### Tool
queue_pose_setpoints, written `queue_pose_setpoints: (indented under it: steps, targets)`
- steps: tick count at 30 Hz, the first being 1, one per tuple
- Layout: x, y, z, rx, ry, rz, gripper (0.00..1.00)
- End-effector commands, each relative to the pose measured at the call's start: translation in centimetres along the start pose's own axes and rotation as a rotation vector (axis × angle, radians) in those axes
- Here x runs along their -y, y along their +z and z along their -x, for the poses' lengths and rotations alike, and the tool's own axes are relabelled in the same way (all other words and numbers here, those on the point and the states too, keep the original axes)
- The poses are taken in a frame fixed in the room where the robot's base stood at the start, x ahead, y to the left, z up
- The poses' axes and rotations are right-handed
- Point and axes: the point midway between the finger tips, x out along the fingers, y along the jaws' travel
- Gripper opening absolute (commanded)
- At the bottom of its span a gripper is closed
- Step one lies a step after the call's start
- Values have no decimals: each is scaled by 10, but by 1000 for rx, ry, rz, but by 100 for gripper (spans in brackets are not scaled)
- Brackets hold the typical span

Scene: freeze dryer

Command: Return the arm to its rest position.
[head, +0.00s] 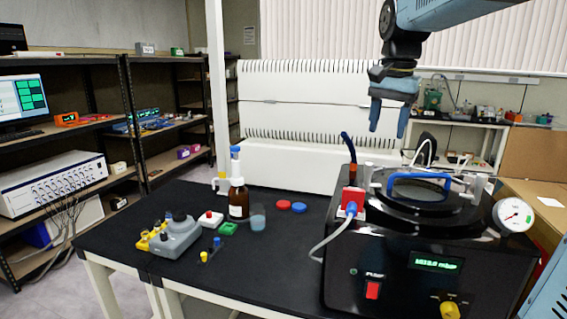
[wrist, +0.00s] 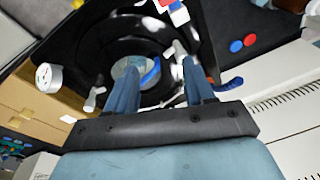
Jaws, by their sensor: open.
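My gripper (head: 388,118) hangs with its fingers pointing down, high above the back of the bench, left of and above the freeze dryer. It is open and holds nothing. In the wrist view my gripper (wrist: 163,88) shows two blue fingers spread apart, with the dryer's round black top behind them. The black freeze dryer (head: 400,275) stands at the right of the bench. Its round lid with a blue handle (head: 420,178) sits on top. The blue handle also shows between the fingers in the wrist view (wrist: 151,74).
A brown bottle (head: 238,200), a beaker (head: 257,220), a grey device (head: 176,238), and red and blue caps stand on the black bench (head: 285,255). A white gauge (head: 513,215) sits at the dryer's right. Shelves (head: 95,130) stand at left. The air around my gripper looks clear.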

Motion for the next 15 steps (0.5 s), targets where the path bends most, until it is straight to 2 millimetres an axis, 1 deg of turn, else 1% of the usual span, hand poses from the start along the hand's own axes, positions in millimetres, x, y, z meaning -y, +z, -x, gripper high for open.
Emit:
queue_pose_setpoints:
  steps: [1, 8, 15]
  targets:
    - [-10, 13, -1, -18, -13, 37, 53]
    - [-47, 64, -18, -105, -61, 219, 53]
    - [-84, 114, -47, -205, -94, 408, 53]
